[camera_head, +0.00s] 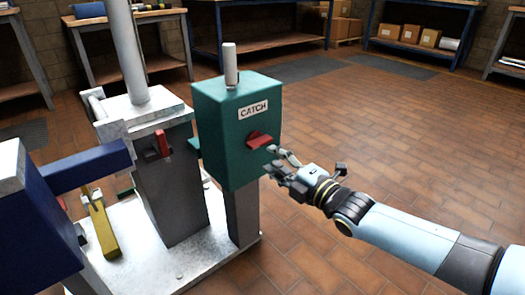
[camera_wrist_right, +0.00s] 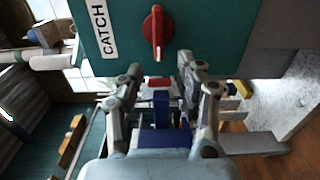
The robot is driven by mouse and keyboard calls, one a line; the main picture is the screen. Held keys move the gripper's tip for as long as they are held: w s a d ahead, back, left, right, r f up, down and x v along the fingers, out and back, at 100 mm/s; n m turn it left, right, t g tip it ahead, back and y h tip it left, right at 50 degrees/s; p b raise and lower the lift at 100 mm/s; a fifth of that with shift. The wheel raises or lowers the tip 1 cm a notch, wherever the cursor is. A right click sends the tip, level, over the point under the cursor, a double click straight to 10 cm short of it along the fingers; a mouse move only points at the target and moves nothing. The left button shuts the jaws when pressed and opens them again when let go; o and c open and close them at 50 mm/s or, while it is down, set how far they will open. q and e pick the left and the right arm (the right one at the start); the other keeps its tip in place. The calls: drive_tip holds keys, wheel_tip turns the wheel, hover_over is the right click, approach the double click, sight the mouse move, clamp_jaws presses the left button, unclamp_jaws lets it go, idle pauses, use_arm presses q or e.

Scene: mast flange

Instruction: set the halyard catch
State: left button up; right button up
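A green box (camera_head: 237,128) with a white CATCH label (camera_head: 254,109) stands on a grey post. A red handle (camera_head: 259,139) sits on its face below the label, lying about parallel to the lettering. In the right wrist view the red handle (camera_wrist_right: 157,33) is ahead of the fingers, near the label (camera_wrist_right: 99,28). My right gripper (camera_head: 283,164) is just right of and below the handle, apart from it. Its fingers also show in the wrist view (camera_wrist_right: 159,72), spread with nothing held between them. My left gripper does not show.
A grey mast (camera_head: 128,50) rises from a block with another red lever (camera_head: 163,143). A blue arm-like part (camera_head: 88,170) and a yellow piece (camera_head: 102,226) are at left on the white base plate (camera_head: 190,262). Workbenches line the back; tiled floor at right is clear.

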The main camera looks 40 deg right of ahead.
drive_tip(key=s, duration=0.4)
drive_tip(key=shift+s+d, duration=0.2)
drive_tip(key=shift+s, duration=0.2)
drive_tip(key=s+a+f+m+g+h, duration=0.1)
drive_tip(key=s+a+f+m+g, duration=0.2)
drive_tip(key=s+f+m+g, duration=0.45)
drive_tip(key=s+a+f+m+g, duration=0.45)
drive_tip(key=s+f, duration=0.45)
drive_tip(key=s, duration=0.4)
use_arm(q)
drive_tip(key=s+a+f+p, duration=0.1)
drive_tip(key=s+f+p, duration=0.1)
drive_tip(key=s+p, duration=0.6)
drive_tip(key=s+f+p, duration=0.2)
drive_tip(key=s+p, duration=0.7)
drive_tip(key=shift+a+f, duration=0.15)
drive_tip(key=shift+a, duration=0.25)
use_arm(e)
drive_tip(key=s+d+f+m+g, duration=0.1)
drive_tip(key=s+f+m+g, duration=0.1)
drive_tip(key=s, duration=1.1)
drive_tip(key=s+d+f+m+g+h, duration=0.1)
drive_tip(key=s+d+f+m+g, duration=0.1)
drive_tip(key=s, duration=1.1)
drive_tip(key=f+m+g, duration=0.1)
drive_tip(key=m, duration=0.1)
drive_tip(key=shift+f+m+g, duration=0.25)
drive_tip(key=shift+m+g, duration=0.05)
